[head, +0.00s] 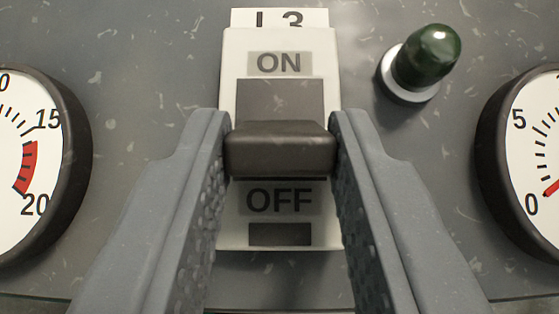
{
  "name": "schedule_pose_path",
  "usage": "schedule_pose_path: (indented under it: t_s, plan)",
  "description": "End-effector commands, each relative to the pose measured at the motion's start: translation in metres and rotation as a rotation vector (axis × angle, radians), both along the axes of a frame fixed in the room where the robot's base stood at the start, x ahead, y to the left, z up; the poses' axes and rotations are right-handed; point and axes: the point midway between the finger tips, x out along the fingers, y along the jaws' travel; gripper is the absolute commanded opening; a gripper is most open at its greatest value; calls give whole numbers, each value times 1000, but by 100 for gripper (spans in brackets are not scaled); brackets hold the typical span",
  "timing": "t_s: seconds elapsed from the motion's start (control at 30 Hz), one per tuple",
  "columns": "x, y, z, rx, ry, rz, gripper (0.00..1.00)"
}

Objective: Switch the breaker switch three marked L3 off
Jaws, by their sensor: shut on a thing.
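The breaker switch L3 (329,95) is a white housing on a grey panel, with a partly cut-off "L3" label (280,19) at its top. "ON" is printed above and "OFF" below. Its dark brown lever (280,150) sticks out between the two words, just above "OFF". My gripper (280,145) is shut on the lever, with one grey finger touching its left end and the other its right end. The fingers hide parts of the housing's lower sides.
A dark green lamp (427,58) with a white collar sticks out at the upper right of the switch. A round gauge (30,150) is at the left edge and another gauge (530,150) at the right edge, both cut off.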

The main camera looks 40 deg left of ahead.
Motion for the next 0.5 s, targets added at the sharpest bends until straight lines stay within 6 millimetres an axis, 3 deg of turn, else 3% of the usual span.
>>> schedule_pose_path:
  t_s: [0.5]
  plan:
    - [-6, 1, -4, 80, -97, 8, 4]
